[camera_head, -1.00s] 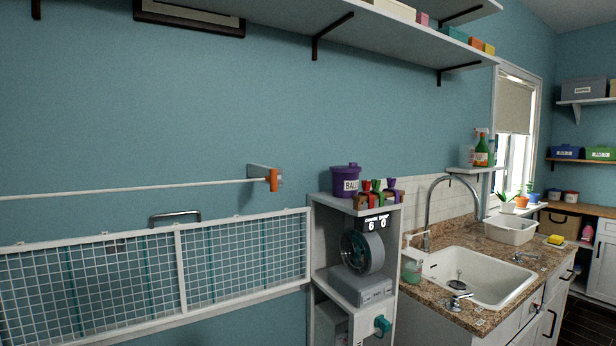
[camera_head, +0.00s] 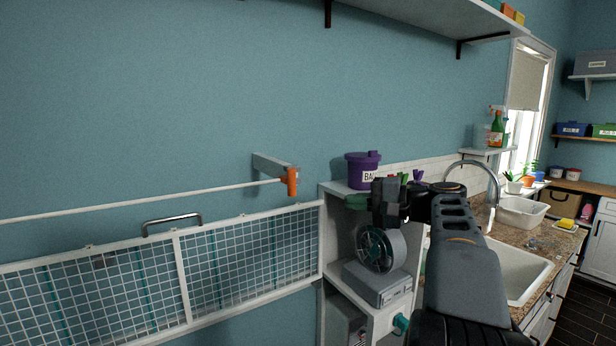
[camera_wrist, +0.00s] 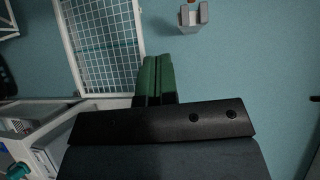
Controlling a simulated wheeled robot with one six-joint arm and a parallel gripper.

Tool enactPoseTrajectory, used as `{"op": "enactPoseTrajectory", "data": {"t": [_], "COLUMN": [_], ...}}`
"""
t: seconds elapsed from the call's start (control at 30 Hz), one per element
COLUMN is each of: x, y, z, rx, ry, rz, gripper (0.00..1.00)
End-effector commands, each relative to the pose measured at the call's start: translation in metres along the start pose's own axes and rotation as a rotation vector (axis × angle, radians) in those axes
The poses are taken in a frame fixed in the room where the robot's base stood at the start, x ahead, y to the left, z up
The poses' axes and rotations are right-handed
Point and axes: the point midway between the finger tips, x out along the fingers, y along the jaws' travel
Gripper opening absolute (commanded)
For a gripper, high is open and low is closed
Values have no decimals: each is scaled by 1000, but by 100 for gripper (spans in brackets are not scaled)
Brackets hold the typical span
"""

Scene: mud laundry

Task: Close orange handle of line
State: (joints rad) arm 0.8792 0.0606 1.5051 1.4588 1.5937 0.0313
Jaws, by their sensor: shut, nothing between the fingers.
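The orange handle (camera_head: 292,182) sits at the right end of the white line (camera_head: 150,204), on a grey wall bracket (camera_head: 270,165). The line runs from it to the left across the wall. In the wrist view the orange handle (camera_wrist: 191,2) and its bracket (camera_wrist: 194,20) show at the top, right of centre. My gripper (camera_head: 378,203) is to the right of the handle, in front of the shelf unit, and apart from the handle. In the wrist view its green fingers (camera_wrist: 154,78) are together with nothing between them.
A white wire rack (camera_head: 180,262) with a metal bar handle (camera_head: 172,222) hangs below the line. A purple bin (camera_head: 362,170) stands on the white shelf unit (camera_head: 340,262) right of it. The sink (camera_head: 515,270) is further right. The wall above the line is clear.

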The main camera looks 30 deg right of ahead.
Motion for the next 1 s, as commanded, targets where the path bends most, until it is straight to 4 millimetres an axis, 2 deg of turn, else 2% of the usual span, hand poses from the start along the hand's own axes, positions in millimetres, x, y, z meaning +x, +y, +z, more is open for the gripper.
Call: {"op": "enactPoseTrajectory", "data": {"t": [0.03, 0.1, 0.23, 0.7, 1.0], "x": [-12, -19, -14, 71, 95], "y": [-12, -22, -32, -42, -43], "z": [-7, -11, -13, -13, 9], "rx": [-8, -18, -28, -27, -27], "ry": [8, 10, 7, 4, 8], "rz": [-41, -81, -113, -113, -113], "gripper": [0, 0, 0, 0, 0]}}
